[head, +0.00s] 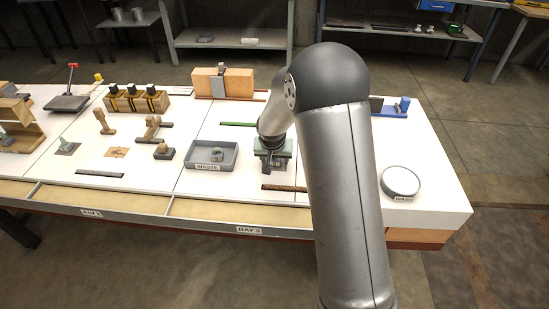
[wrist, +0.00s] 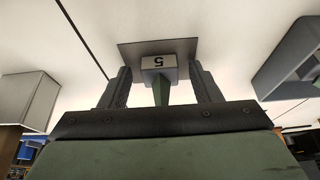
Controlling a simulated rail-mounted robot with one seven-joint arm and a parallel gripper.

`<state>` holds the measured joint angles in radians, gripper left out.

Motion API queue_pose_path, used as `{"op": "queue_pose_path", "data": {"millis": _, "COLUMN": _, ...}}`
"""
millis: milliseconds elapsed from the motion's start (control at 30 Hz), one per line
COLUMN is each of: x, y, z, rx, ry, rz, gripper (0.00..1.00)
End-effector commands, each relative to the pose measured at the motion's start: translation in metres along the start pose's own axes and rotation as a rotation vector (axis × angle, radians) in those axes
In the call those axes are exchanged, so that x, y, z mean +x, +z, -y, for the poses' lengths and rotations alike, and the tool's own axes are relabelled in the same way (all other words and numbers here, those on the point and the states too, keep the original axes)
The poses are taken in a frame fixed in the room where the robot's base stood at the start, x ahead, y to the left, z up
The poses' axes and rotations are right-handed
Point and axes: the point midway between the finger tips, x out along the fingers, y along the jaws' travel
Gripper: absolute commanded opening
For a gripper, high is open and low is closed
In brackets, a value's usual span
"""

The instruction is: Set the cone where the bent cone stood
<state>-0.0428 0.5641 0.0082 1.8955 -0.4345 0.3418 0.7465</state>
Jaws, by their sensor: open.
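My gripper (head: 272,165) is low over the white table, just right of the grey waste tray (head: 180,168). In the wrist view my gripper (wrist: 160,70) is open, with one finger on each side of a narrow green piece (wrist: 161,92), which may be the cone. This piece is by a light block marked 5 (wrist: 159,63) on a dark square plate (wrist: 130,50). I cannot tell whether the fingers touch it. A small grey-green piece (head: 217,154) lies in the waste tray; I cannot tell whether it is the bent cone.
A round pale dish (head: 401,180) stands right of my arm. A green strip (head: 238,124) lies behind the tray, and a dark brown strip (head: 284,188) lies in front. Wooden fixtures (head: 137,102) stand at left. My arm hides part of the table.

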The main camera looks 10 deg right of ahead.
Motion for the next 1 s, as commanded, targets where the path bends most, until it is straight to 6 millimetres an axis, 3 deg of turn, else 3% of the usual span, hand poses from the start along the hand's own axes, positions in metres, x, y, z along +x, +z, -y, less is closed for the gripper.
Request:
{"op": "queue_pose_path", "data": {"millis": 500, "x": -0.099, "y": -0.001, "z": 0.0, "rx": 0.001, "ry": -0.001, "rz": -0.004, "gripper": 0.57}}
{"op": "queue_pose_path", "data": {"millis": 733, "x": -0.123, "y": 0.004, "z": -0.003, "rx": -0.005, "ry": 0.003, "rz": 0.005, "gripper": 0.57}}
{"op": "queue_pose_path", "data": {"millis": 867, "x": -0.154, "y": 0.039, "z": -0.025, "rx": -0.051, "ry": 0.018, "rz": 0.058, "gripper": 0.57}}
{"op": "queue_pose_path", "data": {"millis": 1000, "x": -0.197, "y": 0.116, "z": -0.062, "rx": -0.145, "ry": 0.02, "rz": 0.176, "gripper": 0.57}}
